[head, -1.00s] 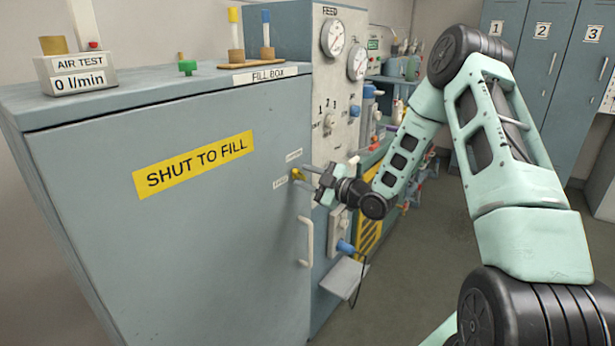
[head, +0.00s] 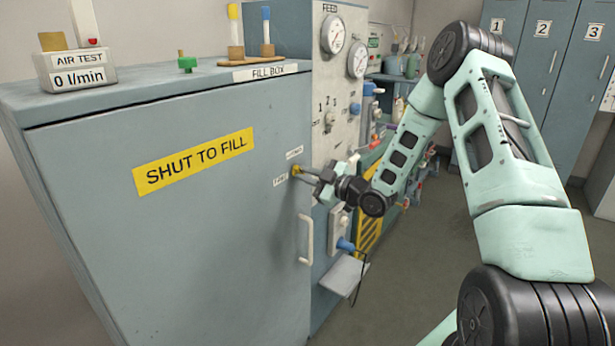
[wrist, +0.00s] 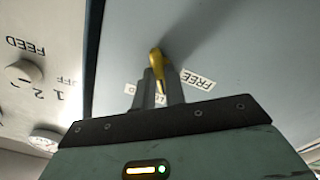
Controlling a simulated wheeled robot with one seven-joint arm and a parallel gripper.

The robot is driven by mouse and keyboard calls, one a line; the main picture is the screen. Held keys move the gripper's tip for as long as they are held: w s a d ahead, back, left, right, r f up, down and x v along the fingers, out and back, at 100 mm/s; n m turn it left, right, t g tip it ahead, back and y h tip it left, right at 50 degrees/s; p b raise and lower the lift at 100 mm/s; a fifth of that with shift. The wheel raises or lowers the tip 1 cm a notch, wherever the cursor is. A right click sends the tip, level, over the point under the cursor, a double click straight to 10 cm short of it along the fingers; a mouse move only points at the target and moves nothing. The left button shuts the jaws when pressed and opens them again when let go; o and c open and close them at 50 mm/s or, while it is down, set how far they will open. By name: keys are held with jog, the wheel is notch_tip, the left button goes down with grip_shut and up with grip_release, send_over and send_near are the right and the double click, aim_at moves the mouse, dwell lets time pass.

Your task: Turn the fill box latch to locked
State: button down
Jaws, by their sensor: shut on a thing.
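The fill box (head: 170,240) is a large blue-grey cabinet at the left of the head view, with a yellow "SHUT TO FILL" sign on its door. Its small yellow latch (head: 297,170) sits near the door's right edge, above the white handle. My gripper (head: 309,175) is shut on the latch. In the wrist view the yellow latch (wrist: 156,62) stands up from between the fingers (wrist: 157,86). A "FREE" label (wrist: 197,79) lies to the right of the fingers there; other small labels are partly hidden behind them.
The white door handle (head: 306,240) is just below my gripper. The gauge panel (head: 335,95) with knobs stands right beside the box, and a small shelf (head: 344,276) juts out low. Lockers (head: 555,90) stand at the back right. The floor between is open.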

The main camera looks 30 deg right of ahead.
jog(key=m, duration=0.6)
jog(key=shift+m, duration=0.4)
dwell(0.4)
jog(key=c, duration=1.5)
grip_release()
jog(key=shift+o, duration=0.2)
jog(key=shift+s, duration=0.1)
jog(key=b+v, duration=0.2)
jog(key=v, duration=1.5)
jog(key=shift+s, duration=0.15)
